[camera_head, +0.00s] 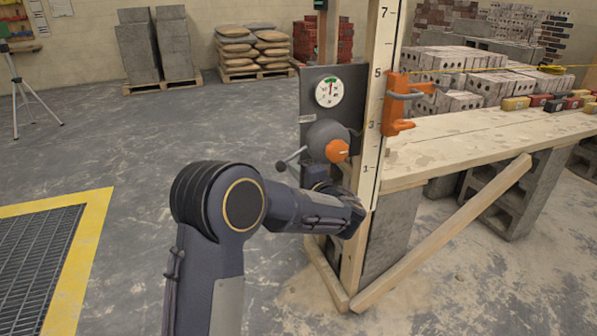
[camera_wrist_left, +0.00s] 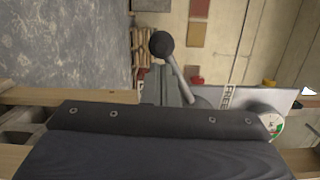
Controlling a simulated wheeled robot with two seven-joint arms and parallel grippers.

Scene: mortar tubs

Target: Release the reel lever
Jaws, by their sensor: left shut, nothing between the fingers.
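The reel (camera_head: 326,136) is a dark round drum on a grey plate (camera_head: 312,92) fixed to the wooden post. Its lever (camera_head: 290,159) ends in a dark ball knob (camera_head: 281,166) and points down left. An orange part (camera_head: 337,151) sits on the reel's front. My left gripper (camera_head: 317,176) is just below the reel, partly hidden behind my wrist. It is shut and holds nothing. The left wrist view shows the lever's ball knob (camera_wrist_left: 161,44) and rod beyond the gripper (camera_wrist_left: 168,80), and a "FREE" label (camera_wrist_left: 224,97) on the plate. I cannot tell whether gripper and lever touch.
A round dial (camera_head: 328,92) sits on the plate above the reel. A marked white staff (camera_head: 380,90) stands beside it, with an orange clamp (camera_head: 400,105). A plank bench (camera_head: 480,145) with bricks extends right; a diagonal brace (camera_head: 450,230) runs below it. Open floor lies left.

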